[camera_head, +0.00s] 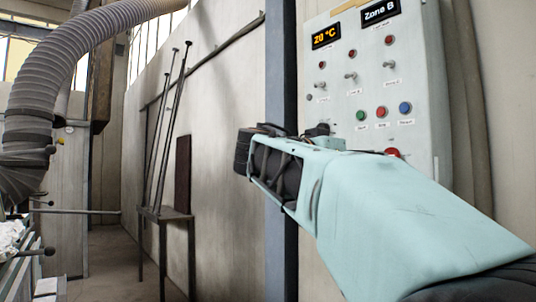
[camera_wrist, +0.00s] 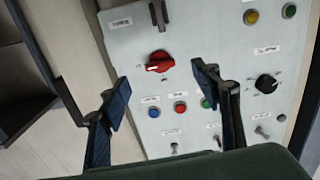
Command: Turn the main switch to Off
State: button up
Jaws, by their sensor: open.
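The control panel (camera_head: 424,75) is a pale grey box on the wall in the head view. The red rotary switch (camera_wrist: 160,61), which looks like the main switch, sits on the panel in the wrist view, with small marks beside it too small to read. In the head view only the top of this red switch (camera_head: 392,152) shows above my arm. My gripper (camera_wrist: 161,88) is open and empty, its two fingers on either side of the switch in the wrist picture, apparently short of it. In the head view my gripper (camera_head: 244,152) is left of the panel; its fingertips are unclear.
Blue (camera_wrist: 153,112), red (camera_wrist: 180,107) and green (camera_wrist: 206,102) buttons lie near the switch. A black knob (camera_wrist: 266,84) and small toggles are also on the panel. A blue post (camera_head: 281,75) stands left of it. A narrow stand (camera_head: 165,213) with rods is further left.

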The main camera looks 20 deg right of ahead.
jog(key=r+p+x, duration=0.2)
jog(key=p+x, duration=0.3)
jog(key=x, duration=0.5)
jog(key=shift+d+m+p, duration=0.15)
jog(key=shift+m+p, duration=0.15)
jog(key=shift+p, duration=0.1)
jog(key=shift+s, duration=0.1)
jog(key=shift+c, duration=0.3)
jog(key=c, duration=1.1)
